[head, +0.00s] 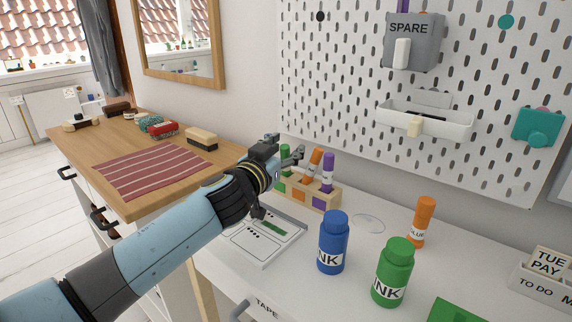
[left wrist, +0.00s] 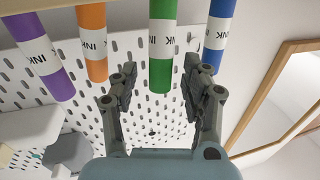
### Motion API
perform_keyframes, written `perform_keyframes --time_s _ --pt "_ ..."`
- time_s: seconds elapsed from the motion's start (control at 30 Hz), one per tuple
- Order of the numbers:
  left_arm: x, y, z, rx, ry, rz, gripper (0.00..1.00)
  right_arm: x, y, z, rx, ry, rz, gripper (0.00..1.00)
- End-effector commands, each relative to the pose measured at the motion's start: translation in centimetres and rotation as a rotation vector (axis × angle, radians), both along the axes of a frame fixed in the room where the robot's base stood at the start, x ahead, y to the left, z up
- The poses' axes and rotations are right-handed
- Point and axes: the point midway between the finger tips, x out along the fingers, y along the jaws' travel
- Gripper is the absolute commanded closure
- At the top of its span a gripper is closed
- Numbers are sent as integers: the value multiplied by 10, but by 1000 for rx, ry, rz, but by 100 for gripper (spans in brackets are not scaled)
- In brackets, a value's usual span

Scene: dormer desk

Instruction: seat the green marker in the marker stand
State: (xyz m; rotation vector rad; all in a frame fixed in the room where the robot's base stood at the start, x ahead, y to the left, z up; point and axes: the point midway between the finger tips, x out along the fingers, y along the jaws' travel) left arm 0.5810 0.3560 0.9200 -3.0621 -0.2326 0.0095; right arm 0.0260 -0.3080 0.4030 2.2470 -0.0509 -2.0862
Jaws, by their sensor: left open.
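The green marker (head: 285,152) stands at the left of the wooden marker stand (head: 334,200), partly behind my left gripper (head: 296,157). In the left wrist view the green marker (left wrist: 162,45) shows between the two spread fingertips of my left gripper (left wrist: 157,75), which is open. An orange marker (head: 312,164), looking tilted, and a purple marker (head: 328,172) stand in the stand. A blue marker (left wrist: 217,35) shows beside the green one in the left wrist view. The green marker's lower end is hidden, so I cannot tell how it sits. My right gripper is not in view.
A blue ink bottle (head: 332,243), a green ink bottle (head: 393,273) and an orange glue bottle (head: 423,222) stand to the right. A white panel with a green drawing (head: 248,247) lies before the stand. The pegboard (head: 345,95) rises close behind.

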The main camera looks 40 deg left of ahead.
Motion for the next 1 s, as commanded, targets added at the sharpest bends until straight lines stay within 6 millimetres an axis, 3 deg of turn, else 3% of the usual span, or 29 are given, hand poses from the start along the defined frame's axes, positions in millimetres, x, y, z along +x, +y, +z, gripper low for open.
perform_keyframes --time_s 0.13,0.5,1.0 --pt "0 0 0 0 0 0 55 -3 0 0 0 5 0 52" --pt "-1 0 0 0 0 0 100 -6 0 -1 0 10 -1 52" --pt "-1 0 8 0 -2 0 100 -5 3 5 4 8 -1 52"
